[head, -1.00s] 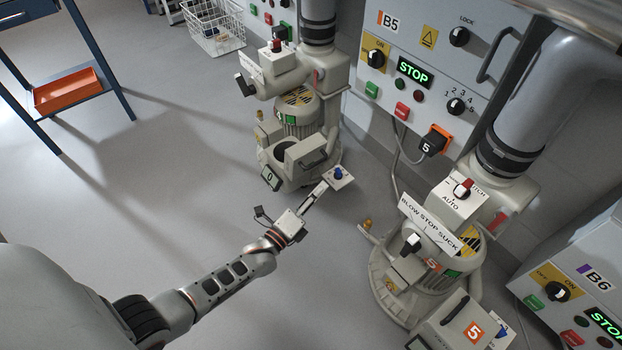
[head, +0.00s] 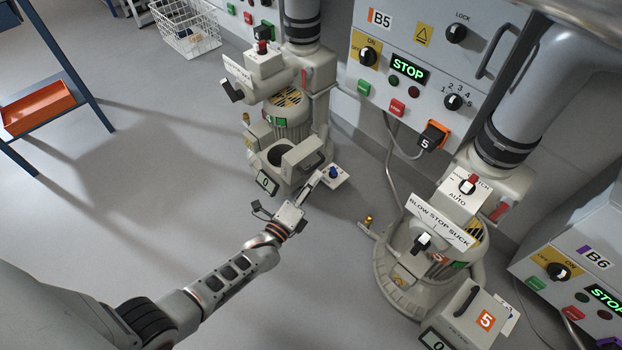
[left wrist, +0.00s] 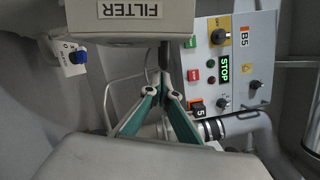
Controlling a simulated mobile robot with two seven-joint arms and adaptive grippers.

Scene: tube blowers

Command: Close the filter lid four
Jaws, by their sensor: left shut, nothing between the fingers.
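The blower marked 4 (head: 287,110) stands left of centre in the head view. Its filter lid (head: 307,157), a grey box with a handle, is raised beside a dark round opening (head: 279,156). The left wrist view shows a part labelled FILTER (left wrist: 145,18) at the top. My left gripper (head: 316,178) is shut and empty, just below and right of the lid in the head view. In the left wrist view its teal-padded fingers (left wrist: 164,78) meet just below and right of the FILTER part. I cannot tell whether they touch it. My right gripper is not in view.
A small plate with a blue knob (head: 334,174) sits right of the fingers. The blower marked 5 (head: 440,285) stands at the right, below panel B5 (head: 408,70). An orange tray (head: 38,108) is on a blue-framed rack at the left. Open floor lies between.

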